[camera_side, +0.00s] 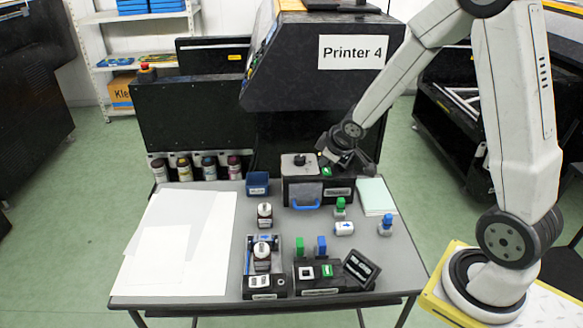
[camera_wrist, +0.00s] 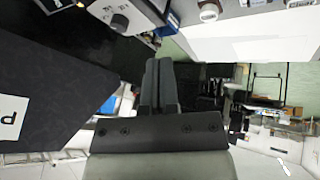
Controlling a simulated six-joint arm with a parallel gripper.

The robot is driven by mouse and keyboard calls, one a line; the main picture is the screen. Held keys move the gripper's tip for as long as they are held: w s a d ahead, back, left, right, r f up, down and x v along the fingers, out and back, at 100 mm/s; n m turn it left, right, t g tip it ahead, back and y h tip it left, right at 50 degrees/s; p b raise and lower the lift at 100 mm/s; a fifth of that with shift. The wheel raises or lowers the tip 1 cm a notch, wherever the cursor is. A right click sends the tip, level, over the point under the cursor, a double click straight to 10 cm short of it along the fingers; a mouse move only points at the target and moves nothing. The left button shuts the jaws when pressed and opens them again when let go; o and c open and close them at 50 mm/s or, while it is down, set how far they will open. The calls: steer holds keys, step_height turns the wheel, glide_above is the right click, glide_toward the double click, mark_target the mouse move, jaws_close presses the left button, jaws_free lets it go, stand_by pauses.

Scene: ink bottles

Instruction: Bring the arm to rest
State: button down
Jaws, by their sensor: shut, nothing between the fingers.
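My gripper (camera_wrist: 160,68) is shut and empty in the wrist view, its dark fingers side by side. In the side view, the dark wrist end of my arm hangs above the back right of the grey table (camera_side: 222,288), close to the black device (camera_side: 318,190) with a blue handle. The fingertips are hard to make out there, and I cannot tell whether they touch the device.
White sheets (camera_side: 165,255) cover the table's left side. An ink bottle (camera_side: 264,215), a bottle in a tray (camera_side: 262,255), a blue-capped bottle (camera_side: 386,225) and a green-capped bottle (camera_side: 340,208) stand around. A blue box (camera_side: 257,184) and the printer (camera_side: 300,75) are behind.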

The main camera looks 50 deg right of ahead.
steer(key=s+a+r+m+g+y, duration=0.1)
steer(key=s+a+m+g, duration=0.2)
steer(key=s+a, duration=0.9)
steer(key=shift+s+g+y, duration=0.4)
steer(key=shift+s, duration=0.5)
stand_by(5.0)
